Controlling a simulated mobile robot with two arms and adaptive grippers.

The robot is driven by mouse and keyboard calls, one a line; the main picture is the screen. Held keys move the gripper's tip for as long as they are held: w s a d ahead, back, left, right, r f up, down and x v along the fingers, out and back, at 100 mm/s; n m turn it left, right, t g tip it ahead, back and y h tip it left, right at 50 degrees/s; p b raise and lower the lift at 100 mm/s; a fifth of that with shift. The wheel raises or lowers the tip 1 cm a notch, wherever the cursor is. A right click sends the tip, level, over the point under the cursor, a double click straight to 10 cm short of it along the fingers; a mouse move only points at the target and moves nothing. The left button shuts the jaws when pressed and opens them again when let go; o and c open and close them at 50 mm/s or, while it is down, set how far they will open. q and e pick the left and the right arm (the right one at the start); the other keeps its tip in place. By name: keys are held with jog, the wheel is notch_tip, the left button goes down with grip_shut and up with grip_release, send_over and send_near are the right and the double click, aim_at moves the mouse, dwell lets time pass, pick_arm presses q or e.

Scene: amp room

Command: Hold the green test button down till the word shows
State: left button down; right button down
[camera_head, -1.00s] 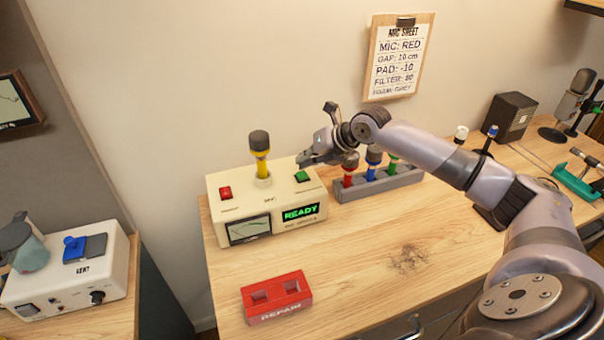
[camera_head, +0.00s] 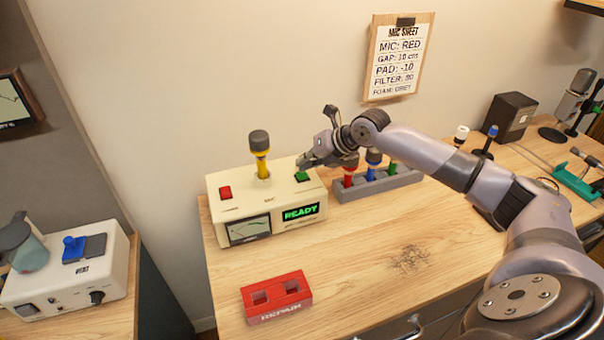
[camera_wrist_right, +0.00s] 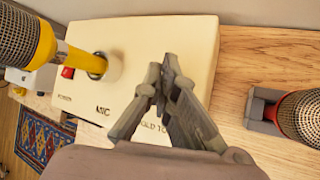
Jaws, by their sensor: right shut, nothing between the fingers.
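The cream tester box (camera_head: 222,207) stands on the wooden bench, with a green button (camera_head: 302,177) at the right of its top. Its small screen (camera_head: 301,212) shows READY in green letters. My right gripper (camera_head: 302,166) is shut and empty, its tips right at the green button. I cannot tell whether they touch it or how far it is pressed. In the right wrist view the shut fingers (camera_wrist_right: 163,76) point down over the box, and the button is hidden behind them.
A yellow microphone (camera_head: 261,158) stands upright in the box, near a red button (camera_head: 225,192). A grey rack (camera_head: 400,182) of coloured microphones is close on the right. A red REPAIR block (camera_head: 276,298) lies in front.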

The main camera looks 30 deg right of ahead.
jog(key=shift+f, duration=0.55)
dwell(0.9)
jog(key=shift+r, duration=0.15)
dwell(1.7)
jog(key=shift+r+p, duration=0.55)
jog(key=shift+r, duration=0.3)
notch_tip(320, 180, up, 5)
jog(key=p, duration=0.4)
dwell(0.4)
